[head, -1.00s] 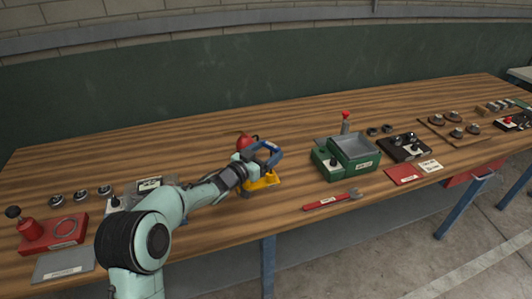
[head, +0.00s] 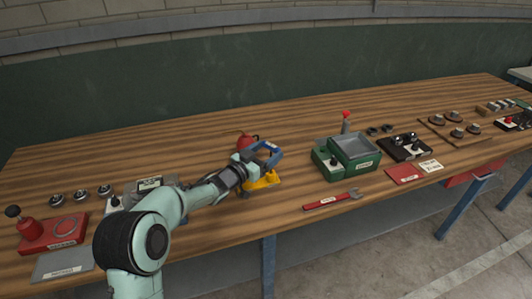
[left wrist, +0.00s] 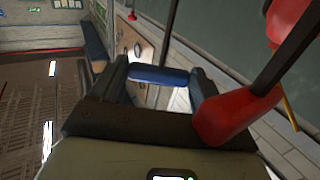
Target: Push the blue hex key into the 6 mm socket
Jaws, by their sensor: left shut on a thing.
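The blue hex key (head: 272,160) is held in my left gripper (head: 258,158), above the table near its front middle. In the left wrist view a blue bar (left wrist: 158,75) lies across between the two dark fingers, which are shut on it. A yellow piece (head: 266,181) sits right below the blue key and gripper. A 6 mm marking cannot be read, and I cannot tell whether the key's tip is in a socket. My right gripper is not in view.
A red rounded object (head: 246,141) stands just behind the gripper. A green box (head: 356,163) is to the right, with a red-handled tool (head: 330,202) in front. A red block (head: 55,232) lies far left. Bare wood lies behind.

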